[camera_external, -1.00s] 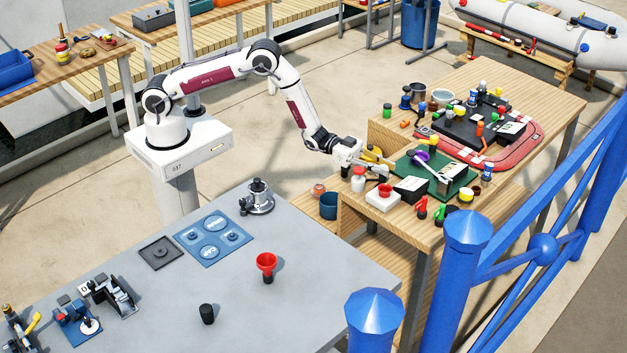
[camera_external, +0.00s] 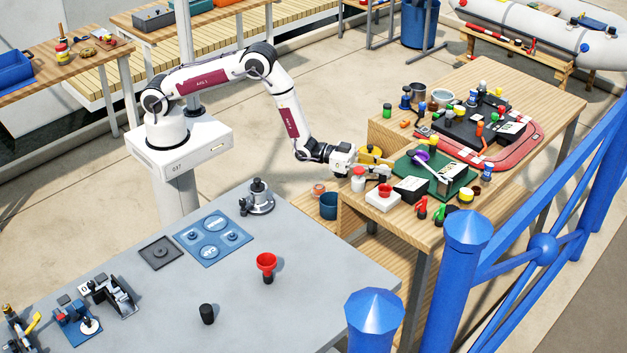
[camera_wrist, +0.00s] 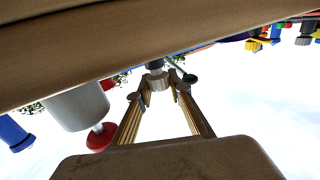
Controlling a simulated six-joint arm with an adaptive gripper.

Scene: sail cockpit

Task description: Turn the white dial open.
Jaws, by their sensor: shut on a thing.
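In the wrist view, my gripper (camera_wrist: 158,90) has its two fingers closed in around a small pale grey-white knob (camera_wrist: 156,81), which fits the white dial. A thin rod with a dark round end (camera_wrist: 190,78) sticks out beside it. In the external view, my gripper (camera_external: 386,174) reaches low over the near left part of the wooden table, by the green board (camera_external: 463,182). The dial is too small and too covered by the fingers there to make out its angle.
A white bottle with a red cap (camera_external: 358,184) stands close to my gripper on the wooden table. A white box with a red knob (camera_external: 383,202) and a black box (camera_external: 411,190) are just in front. A yellow object (camera_external: 370,151) lies behind my gripper.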

